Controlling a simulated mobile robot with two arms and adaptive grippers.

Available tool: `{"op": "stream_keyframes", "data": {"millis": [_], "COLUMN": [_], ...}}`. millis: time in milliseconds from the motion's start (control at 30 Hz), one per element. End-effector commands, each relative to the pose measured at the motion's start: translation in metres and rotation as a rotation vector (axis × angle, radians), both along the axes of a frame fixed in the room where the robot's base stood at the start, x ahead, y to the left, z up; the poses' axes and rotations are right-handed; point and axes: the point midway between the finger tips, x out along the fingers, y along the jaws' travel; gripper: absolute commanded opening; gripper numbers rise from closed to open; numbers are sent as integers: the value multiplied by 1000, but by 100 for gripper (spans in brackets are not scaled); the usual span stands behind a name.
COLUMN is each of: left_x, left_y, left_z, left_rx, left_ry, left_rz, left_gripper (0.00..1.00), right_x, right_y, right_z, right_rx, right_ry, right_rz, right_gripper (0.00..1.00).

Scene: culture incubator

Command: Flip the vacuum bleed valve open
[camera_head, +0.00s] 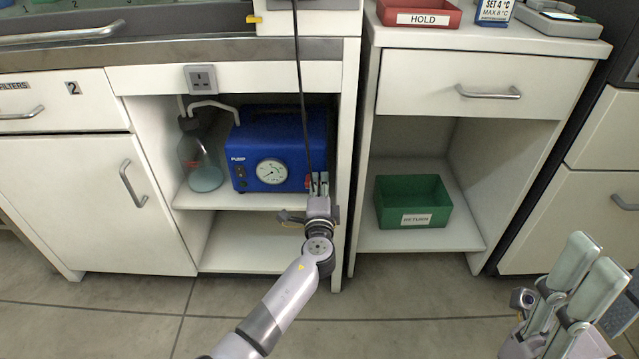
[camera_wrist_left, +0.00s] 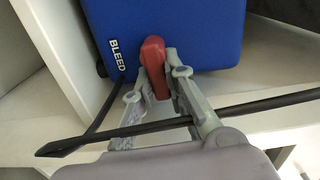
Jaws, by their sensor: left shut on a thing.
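The vacuum pump is a blue box (camera_head: 262,142) marked PUMP with a round gauge, standing on the shelf of the open cabinet. In the left wrist view the bleed valve's red lever (camera_wrist_left: 154,66) sits on the blue pump body (camera_wrist_left: 190,28), beside the word BLEED. My left gripper (camera_head: 319,184) reaches into the cabinet at the pump's right end. In the wrist view its fingers (camera_wrist_left: 158,82) are shut on the red lever, one on each side. The lever's base is partly hidden. My right gripper (camera_head: 577,285) is at the lower right, away from the pump, with its fingers apart and nothing between them.
A black cable (camera_head: 299,80) hangs in front of the pump and crosses close to my left fingers in the wrist view. A glass flask (camera_head: 198,165) stands left of the pump. A green RETURN bin (camera_head: 412,190) sits in the right cabinet. The floor in front is clear.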

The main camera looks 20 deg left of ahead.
Motion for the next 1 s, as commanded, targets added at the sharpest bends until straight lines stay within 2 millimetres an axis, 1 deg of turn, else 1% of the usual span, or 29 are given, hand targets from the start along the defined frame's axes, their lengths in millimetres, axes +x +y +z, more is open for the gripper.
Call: {"op": "stream_keyframes", "data": {"millis": [233,667,700,1000], "left_x": [0,-1,-1,0], "left_y": [-1,-1,-1,0], "left_z": [-3,-4,-4,-3], "left_rx": [66,81,81,79], "left_ry": [22,26,26,25], "left_rz": [-1,-1,-1,0], "left_gripper": [0,0,13,33], "right_x": [0,1,1,1], "right_y": [0,0,0,0], "right_z": [0,-2,-3,-3], "right_rx": [1,1,1,1], "right_ry": [0,7,7,8], "right_rz": [0,0,0,0], "right_gripper": [40,40,40,40]}}
